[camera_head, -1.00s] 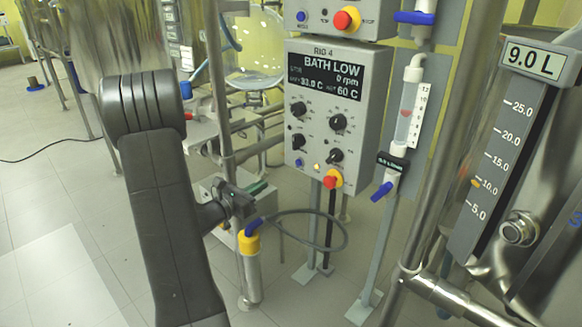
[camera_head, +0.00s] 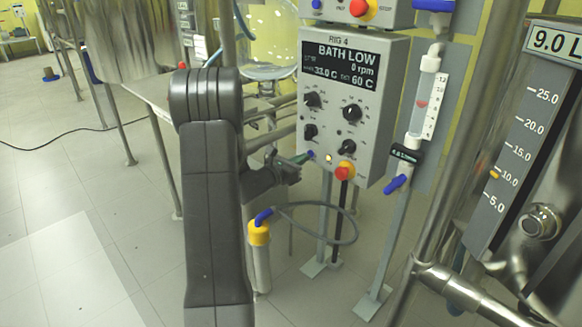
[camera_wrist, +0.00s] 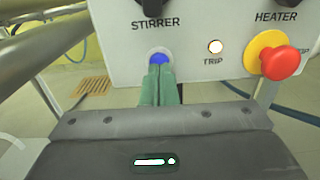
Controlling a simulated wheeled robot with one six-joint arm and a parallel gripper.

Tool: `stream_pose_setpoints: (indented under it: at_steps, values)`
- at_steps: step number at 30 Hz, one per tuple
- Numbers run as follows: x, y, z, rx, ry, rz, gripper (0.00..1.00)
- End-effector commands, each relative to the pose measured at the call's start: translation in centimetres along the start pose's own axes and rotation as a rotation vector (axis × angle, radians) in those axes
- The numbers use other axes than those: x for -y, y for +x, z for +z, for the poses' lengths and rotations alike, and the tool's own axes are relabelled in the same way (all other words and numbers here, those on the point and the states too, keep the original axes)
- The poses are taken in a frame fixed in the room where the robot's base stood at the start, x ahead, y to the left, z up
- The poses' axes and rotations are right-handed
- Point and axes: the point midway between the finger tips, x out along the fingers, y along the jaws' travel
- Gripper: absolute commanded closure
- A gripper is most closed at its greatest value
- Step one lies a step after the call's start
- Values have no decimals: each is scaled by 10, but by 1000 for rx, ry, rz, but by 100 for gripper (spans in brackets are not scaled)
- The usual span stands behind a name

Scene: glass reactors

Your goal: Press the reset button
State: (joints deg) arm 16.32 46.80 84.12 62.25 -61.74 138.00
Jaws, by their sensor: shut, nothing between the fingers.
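The control box (camera_head: 386,62) labelled RIG 4 stands ahead, its screen reading BATH LOW. A small blue button (camera_head: 310,154) sits at its lower left; in the wrist view the blue button (camera_wrist: 160,58) is under the STIRRER label. My gripper (camera_head: 304,157) is shut and empty, its green fingers pointing at the blue button. In the wrist view the fingertips (camera_wrist: 160,70) overlap the button's lower part; whether they touch it I cannot tell. No reset label is readable.
A lit TRIP lamp (camera_wrist: 215,47) and a red stop knob (camera_wrist: 280,62) on a yellow collar sit right of the button. A flow tube (camera_head: 428,103) with a blue valve stands to the right. A grey hose (camera_head: 340,241) loops below the box.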

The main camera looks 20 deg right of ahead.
Motion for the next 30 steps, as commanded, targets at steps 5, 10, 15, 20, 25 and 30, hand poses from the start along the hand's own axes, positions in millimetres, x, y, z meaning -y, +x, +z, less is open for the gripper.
stream_pose_setpoints:
  at_steps: [5, 10, 15, 20, 25, 30]
  values:
    - [0, 8, 0, 0, 1, 0, 100]
    - [0, 8, 0, 0, 0, 1, 100]
    - [0, 8, 0, 0, 1, 1, 100]
    - [0, 13, -3, 1, 2, -1, 100]
    - [0, 24, -3, 3, 2, -1, 100]
    - [0, 28, 1, 3, 2, 1, 100]
